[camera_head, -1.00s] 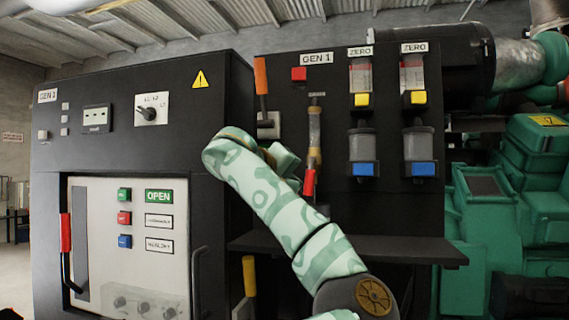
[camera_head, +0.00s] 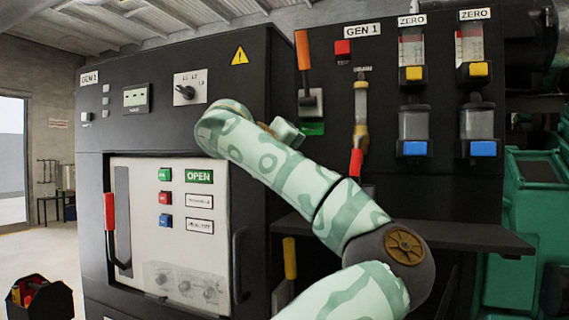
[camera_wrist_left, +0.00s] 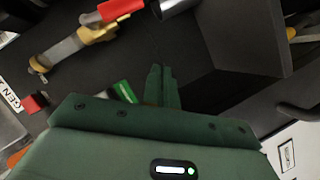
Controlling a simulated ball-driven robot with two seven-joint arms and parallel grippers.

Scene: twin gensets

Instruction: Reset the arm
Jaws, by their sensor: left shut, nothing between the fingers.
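My left arm, patterned pale green, rises from the lower right of the head view, bends at a dark joint, and reaches up in front of the black generator panels. Its hand (camera_head: 288,132) is beside the orange-handled lever (camera_head: 304,62), with the fingers not clear there. In the left wrist view, my left gripper (camera_wrist_left: 160,72) has its two dark green fingers together, with nothing between them. They stand in front of a dark panel surface, near a green label (camera_wrist_left: 125,91). I cannot tell whether they touch anything. My right gripper is not in view.
A dark shelf (camera_head: 480,239) juts out below the GEN 1 panel. A red-handled sight tube (camera_head: 360,110) is right of the hand. The left cabinet has a red handle (camera_head: 110,212) and buttons. A dark box (camera_head: 42,297) stands on the floor at far left, with open floor behind.

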